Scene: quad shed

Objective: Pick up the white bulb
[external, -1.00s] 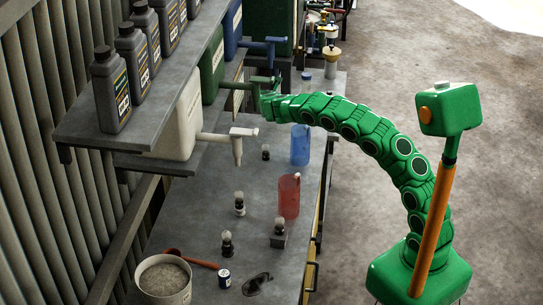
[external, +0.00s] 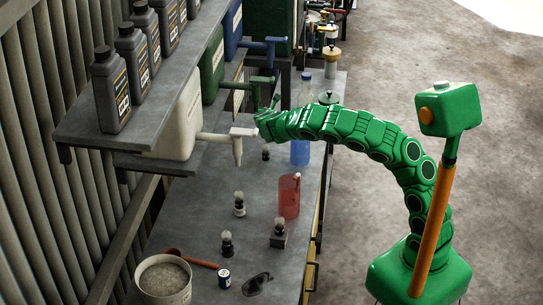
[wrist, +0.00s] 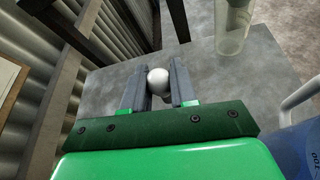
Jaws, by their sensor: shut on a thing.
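The white bulb (wrist: 158,80) is between the two grey fingers of my gripper (wrist: 159,88) in the wrist view. My gripper is shut on it, with a finger on each side. Part of the bulb's lower end shows below its round top. In the external view my gripper (external: 262,115) is at the back of the grey bench, near the white container's spout. The held bulb cannot be made out there. Other bulbs in dark holders stand on the bench: one (external: 265,152) below my gripper, others (external: 239,203), (external: 227,243) and (external: 279,230) closer to the camera.
A blue jug (external: 300,152) and a red jug (external: 288,196) stand along the bench's right side. The white container (external: 180,128) and its spout (external: 237,145) are left of my gripper. A clear bottle (wrist: 234,25) stands ahead in the wrist view. A bucket (external: 164,280) sits at the front.

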